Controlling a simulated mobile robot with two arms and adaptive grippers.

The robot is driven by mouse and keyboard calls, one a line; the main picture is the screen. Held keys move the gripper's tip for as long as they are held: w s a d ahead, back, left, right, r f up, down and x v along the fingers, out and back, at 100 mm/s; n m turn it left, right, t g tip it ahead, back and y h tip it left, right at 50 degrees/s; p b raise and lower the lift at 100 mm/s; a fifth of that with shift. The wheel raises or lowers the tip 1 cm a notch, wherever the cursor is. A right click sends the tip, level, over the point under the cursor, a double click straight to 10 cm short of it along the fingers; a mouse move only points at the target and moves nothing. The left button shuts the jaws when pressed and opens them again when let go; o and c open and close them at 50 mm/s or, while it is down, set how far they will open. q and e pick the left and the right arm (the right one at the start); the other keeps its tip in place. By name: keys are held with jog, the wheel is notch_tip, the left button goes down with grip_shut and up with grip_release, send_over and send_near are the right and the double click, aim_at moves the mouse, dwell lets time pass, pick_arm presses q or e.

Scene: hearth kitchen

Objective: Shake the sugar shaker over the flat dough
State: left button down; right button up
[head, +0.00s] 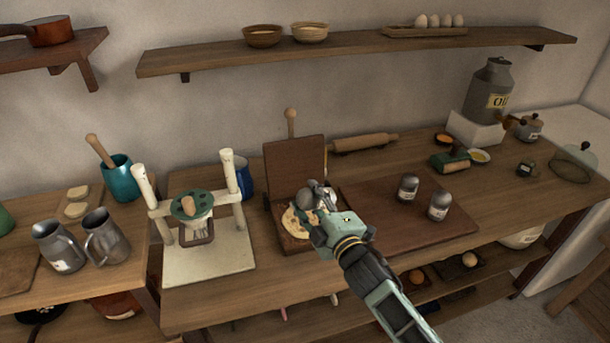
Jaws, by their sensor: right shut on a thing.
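My right gripper (322,200) is shut on a grey metal shaker (305,198), most likely the sugar shaker. Its label is not visible. The shaker is in front of the hinged wooden press, over or close to the pale flat dough (292,226). The fingers and shaker hide part of the dough. I cannot tell the shaker's exact tilt or its height above the dough. The dough lies on the lower board of the press (296,247), whose lid (294,163) stands open behind it. My left gripper is not in view.
Two similar shakers (408,188) (440,206) stand on a dark board (415,229) at the right. A white-framed press (208,258) and a blue mug (245,177) are left of the dough. A rolling pin (364,143) lies behind. The front counter edge is clear.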

jog(key=w+r+m, duration=0.5)
jog(key=m, duration=0.8)
jog(key=shift+a+r+m+y+p, duration=0.25)
jog(key=shift+r+m+y+p, duration=0.1)
jog(key=shift+m+p, duration=0.1)
